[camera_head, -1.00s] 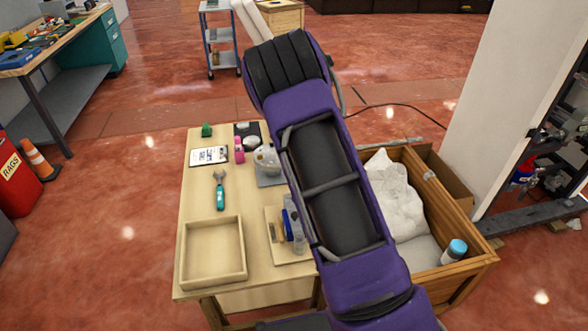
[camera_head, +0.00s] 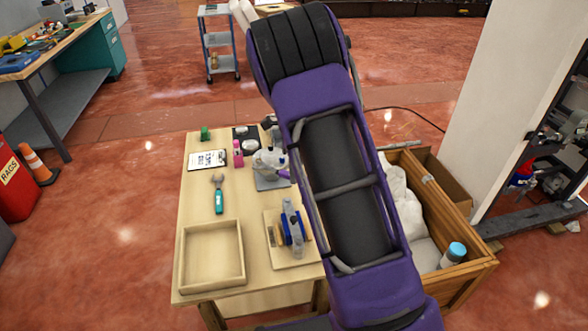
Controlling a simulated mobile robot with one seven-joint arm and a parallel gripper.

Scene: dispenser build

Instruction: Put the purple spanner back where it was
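A small purple piece (camera_head: 284,174) shows beside the clear bowl on the table, close to the left edge of my purple arm. It may be part of the purple spanner, but it is too small and too covered to be sure. No other purple spanner shows. A teal-handled spanner (camera_head: 218,195) lies on the left of the table. An empty wooden tray (camera_head: 183,262) sits at the table's front left. My arm crosses the middle of the view and hides the table's right side. My gripper cannot be made out.
A clipboard (camera_head: 207,160), a pink bottle (camera_head: 238,153) and a green item (camera_head: 204,133) stand at the back. A wooden crate (camera_head: 470,270) adjoins the right. The table's left-middle has free room.

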